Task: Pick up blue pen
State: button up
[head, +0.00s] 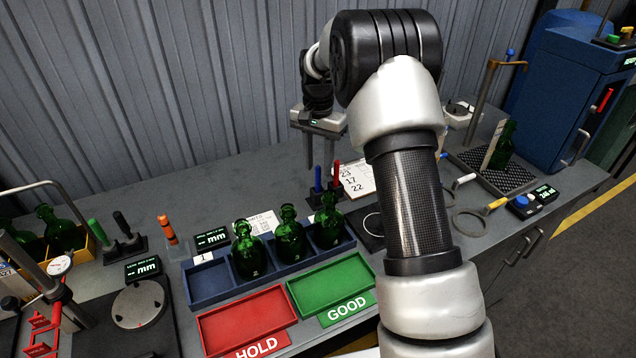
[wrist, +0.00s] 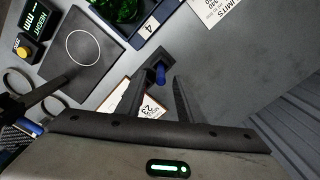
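The blue pen (head: 318,179) stands upright in a small dark holder, beside a red pen (head: 336,172). My gripper (head: 319,150) is above the pens, fingers pointing down. In the wrist view the blue pen (wrist: 161,75) shows end-on near the tips of the two spread fingers of my gripper (wrist: 162,86). The fingers are open with nothing held between them. The red pen cannot be made out in the wrist view.
A blue tray (head: 208,284) with green bottles stands in front of the pens. A white card with numbers (head: 357,178) lies right of them. Red (head: 245,318) and green (head: 330,284) trays lie nearer. A corrugated wall (head: 250,90) rises behind.

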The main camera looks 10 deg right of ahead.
aim_at(318, 178)
jog(key=shift+w+f, duration=0.1)
jog(key=shift+f, duration=2.75)
grip_shut()
